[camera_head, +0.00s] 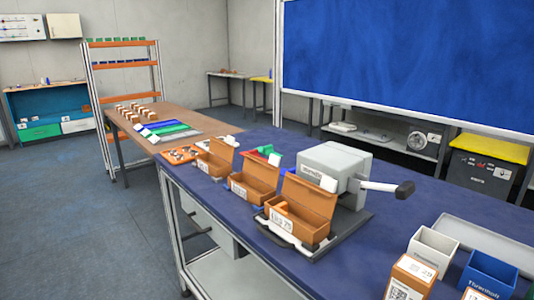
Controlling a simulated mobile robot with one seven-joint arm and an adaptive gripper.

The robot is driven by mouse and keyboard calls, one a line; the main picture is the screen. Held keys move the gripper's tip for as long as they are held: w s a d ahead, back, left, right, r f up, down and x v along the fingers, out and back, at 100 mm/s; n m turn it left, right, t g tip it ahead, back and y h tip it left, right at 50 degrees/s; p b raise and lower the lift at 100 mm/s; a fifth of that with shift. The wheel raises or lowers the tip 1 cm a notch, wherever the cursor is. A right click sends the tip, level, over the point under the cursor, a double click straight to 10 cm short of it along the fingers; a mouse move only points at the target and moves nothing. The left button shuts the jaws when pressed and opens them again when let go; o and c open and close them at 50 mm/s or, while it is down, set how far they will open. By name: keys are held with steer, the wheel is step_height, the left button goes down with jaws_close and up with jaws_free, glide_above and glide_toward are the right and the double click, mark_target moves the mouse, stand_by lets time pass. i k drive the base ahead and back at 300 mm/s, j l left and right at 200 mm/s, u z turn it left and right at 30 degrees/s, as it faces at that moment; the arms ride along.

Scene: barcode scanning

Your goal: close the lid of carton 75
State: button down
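Carton 75 (315,232) is an orange-brown box with a white label that appears to end in 75. It stands near the front edge of the blue-topped table, in front of a grey machine. Its lid (310,196) is open and stands up at the back of the box. A lighter orange piece shows inside at the left. A black-and-white holder or base lies under and in front of the carton. My gripper is not in view.
Two similar open cartons (253,182) (215,158) stand in a row to the left. The grey machine (338,160) has a lever with a black knob (404,190) reaching right. Several bins, including a white bin (433,250) and a blue bin (488,275), stand at the front right. Bare tabletop lies between.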

mark_target(322, 199)
steer(key=i+z, duration=0.2)
steer(key=z, duration=0.15)
steer(key=i+j+z, duration=0.1)
steer(key=i+z, duration=0.25)
steer(key=i+j+z, duration=0.1)
steer(key=z, duration=0.3)
